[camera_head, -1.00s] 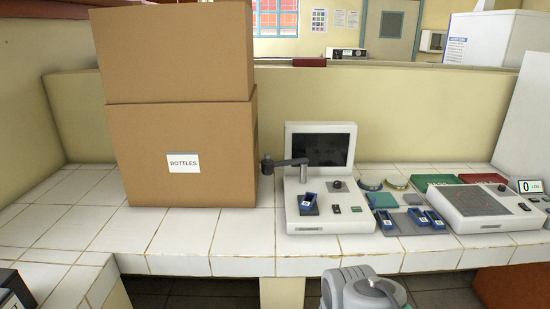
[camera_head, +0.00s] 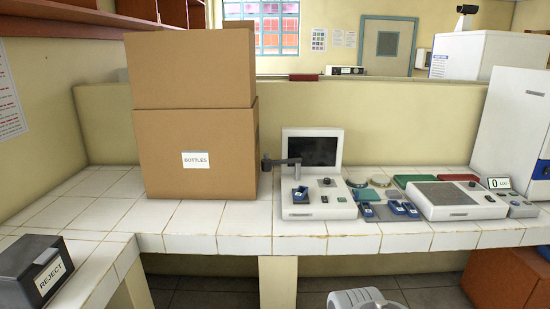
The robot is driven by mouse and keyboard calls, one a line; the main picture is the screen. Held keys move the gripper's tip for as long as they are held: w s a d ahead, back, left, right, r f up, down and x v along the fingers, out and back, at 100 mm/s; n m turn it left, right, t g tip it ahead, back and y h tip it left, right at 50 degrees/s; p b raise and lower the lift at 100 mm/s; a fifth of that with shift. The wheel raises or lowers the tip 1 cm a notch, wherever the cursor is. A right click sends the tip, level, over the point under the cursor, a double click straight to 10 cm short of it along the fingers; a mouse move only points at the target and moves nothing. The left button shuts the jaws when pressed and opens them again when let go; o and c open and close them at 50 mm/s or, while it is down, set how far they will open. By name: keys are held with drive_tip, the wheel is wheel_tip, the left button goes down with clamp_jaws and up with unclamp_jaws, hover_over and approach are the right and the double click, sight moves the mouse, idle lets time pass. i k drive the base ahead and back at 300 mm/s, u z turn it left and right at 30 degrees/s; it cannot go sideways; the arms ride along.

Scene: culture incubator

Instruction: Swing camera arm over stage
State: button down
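A white instrument with an upright dark screen (camera_head: 312,151) stands on the tiled counter. The dark camera arm (camera_head: 282,163) reaches from the left of the instrument, in front of the screen's left edge. Its left end is close to the cardboard boxes. A small blue holder (camera_head: 300,194) sits on the stage of the instrument (camera_head: 318,212), in front of and below the arm. A dark knob lies to its right. A grey-white part of my arm shows at the bottom edge; my gripper's fingers are not in view.
Two stacked cardboard boxes (camera_head: 196,145) stand close left of the instrument. A black REJECT bin (camera_head: 36,269) is at the left front. The tiles left of the boxes are clear.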

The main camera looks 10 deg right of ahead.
sight(266, 164)
drive_tip(key=z, duration=0.15)
drive_tip(key=i, duration=1.3)
drive_tip(key=u, duration=0.35)
